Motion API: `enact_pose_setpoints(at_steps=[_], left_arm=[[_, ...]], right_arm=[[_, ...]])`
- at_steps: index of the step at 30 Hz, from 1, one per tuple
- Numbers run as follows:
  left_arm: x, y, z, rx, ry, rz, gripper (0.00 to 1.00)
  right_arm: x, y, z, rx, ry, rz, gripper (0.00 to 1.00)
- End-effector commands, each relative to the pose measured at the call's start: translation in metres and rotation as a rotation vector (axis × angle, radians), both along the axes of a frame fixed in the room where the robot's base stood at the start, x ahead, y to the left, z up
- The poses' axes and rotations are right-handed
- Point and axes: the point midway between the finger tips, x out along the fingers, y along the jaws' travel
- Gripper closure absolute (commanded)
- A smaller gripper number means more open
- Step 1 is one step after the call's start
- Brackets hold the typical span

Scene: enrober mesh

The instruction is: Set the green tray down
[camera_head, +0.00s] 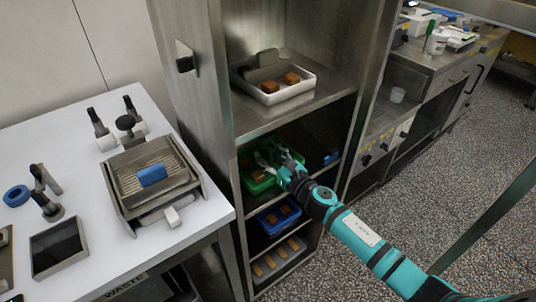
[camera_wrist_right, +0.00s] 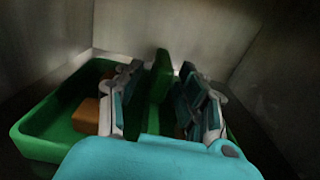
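The green tray (camera_head: 258,184) is on a middle level of the steel shelf cabinet, partly hidden by my right gripper (camera_head: 277,160). In the right wrist view the tray (camera_wrist_right: 38,134) holds brown blocks (camera_wrist_right: 88,113), and an upright green handle (camera_wrist_right: 160,75) rises from it. My right gripper (camera_wrist_right: 162,72) has one finger on each side of this handle. Narrow gaps seem to show between the handle and the fingers, so the gripper looks open around it. The tray's underside is hidden. My left gripper is out of view.
A white tray (camera_head: 296,93) with brown blocks stands on the shelf above. A blue tray (camera_head: 278,219) and a pale tray (camera_head: 277,262) stand on lower levels. The cabinet's side walls are close. A white table (camera_head: 75,130) with a steel device is at left.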

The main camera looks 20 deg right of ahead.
Motion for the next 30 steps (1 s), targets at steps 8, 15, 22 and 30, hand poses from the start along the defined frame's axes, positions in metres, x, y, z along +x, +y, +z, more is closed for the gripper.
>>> enact_pose_setpoints(at_steps=[8,15,22,30], left_arm=[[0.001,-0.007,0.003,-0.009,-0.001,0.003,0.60],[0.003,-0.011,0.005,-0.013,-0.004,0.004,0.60],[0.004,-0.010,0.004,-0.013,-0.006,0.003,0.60],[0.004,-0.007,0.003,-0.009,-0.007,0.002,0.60]], right_arm=[[0.000,0.000,0.004,-0.001,-0.001,0.000,0.61],[-0.031,-0.011,0.002,-0.003,0.002,0.000,0.61],[-0.063,-0.023,0.002,-0.001,0.000,0.000,0.61],[-0.071,-0.026,0.004,0.000,-0.002,0.000,0.61]])
